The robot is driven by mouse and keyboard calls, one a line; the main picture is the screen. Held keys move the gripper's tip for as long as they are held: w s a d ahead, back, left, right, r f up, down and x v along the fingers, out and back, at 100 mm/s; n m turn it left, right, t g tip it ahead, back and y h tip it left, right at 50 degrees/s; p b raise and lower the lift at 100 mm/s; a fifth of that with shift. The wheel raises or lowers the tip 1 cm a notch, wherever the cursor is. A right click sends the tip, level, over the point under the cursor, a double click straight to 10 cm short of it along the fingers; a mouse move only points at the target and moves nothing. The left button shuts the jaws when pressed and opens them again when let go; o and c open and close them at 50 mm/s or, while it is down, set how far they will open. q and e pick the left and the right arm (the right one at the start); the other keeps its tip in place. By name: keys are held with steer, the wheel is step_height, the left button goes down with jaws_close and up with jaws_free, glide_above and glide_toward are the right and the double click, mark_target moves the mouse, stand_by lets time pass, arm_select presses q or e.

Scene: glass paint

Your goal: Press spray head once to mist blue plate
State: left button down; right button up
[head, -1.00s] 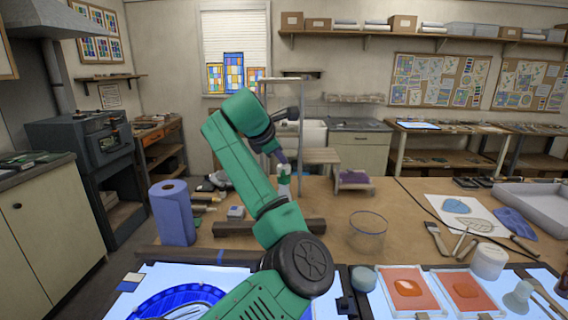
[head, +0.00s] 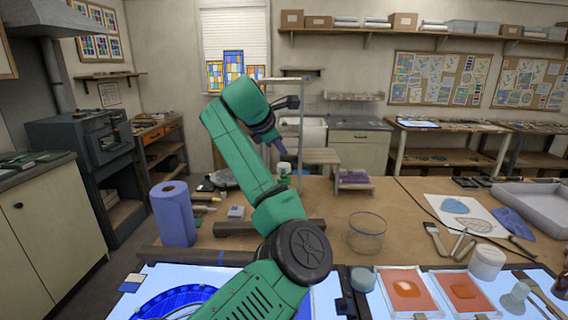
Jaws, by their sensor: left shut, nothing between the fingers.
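The blue plate (head: 165,303) lies on the lit white panel at the bottom left. Its lower part is cut off by the frame, and my left arm covers its right side. A small bottle with a white top (head: 284,167) stands on the table behind my left forearm, its lower part partly hidden; it may be the one with the spray head. My left gripper (head: 281,149) is shut and empty, pointing down just above the white top. I see a small gap between them. My right gripper is out of view.
A blue paper roll (head: 173,213) stands to the left. A clear glass jar (head: 366,233) stands right of my arm. Orange panes (head: 408,290), brushes and a white jar (head: 487,262) lie at the right. The table's middle right is fairly clear.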

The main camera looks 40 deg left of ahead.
mark_target(281, 165)
arm_select(q)
step_height(281, 165, up, 4)
steer(key=shift+s+r+p, duration=0.1)
steer(key=shift+p, duration=0.8)
